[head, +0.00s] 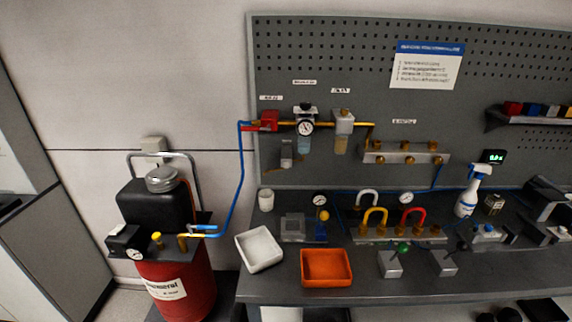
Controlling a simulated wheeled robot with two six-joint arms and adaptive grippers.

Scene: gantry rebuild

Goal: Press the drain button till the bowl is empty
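On the pegboard's air line, a filter unit with a round gauge (306,128) has a clear bowl (304,145) under it. The bowl looks pale blue, so it seems to hold liquid, but the level is too small to read. A drain button at its underside cannot be made out. To its right hangs a second unit with an amber bowl (341,145). A small grey bracketed part (287,153) sits just left of the clear bowl. Neither gripper shows in the head view.
A red compressor tank (180,285) stands left of the bench, with a blue hose (236,185) rising to the red valve (268,121). A white tray (259,249), an orange tray (326,267), coloured padlocks and a spray bottle (471,190) crowd the bench. Its front edge is clearer.

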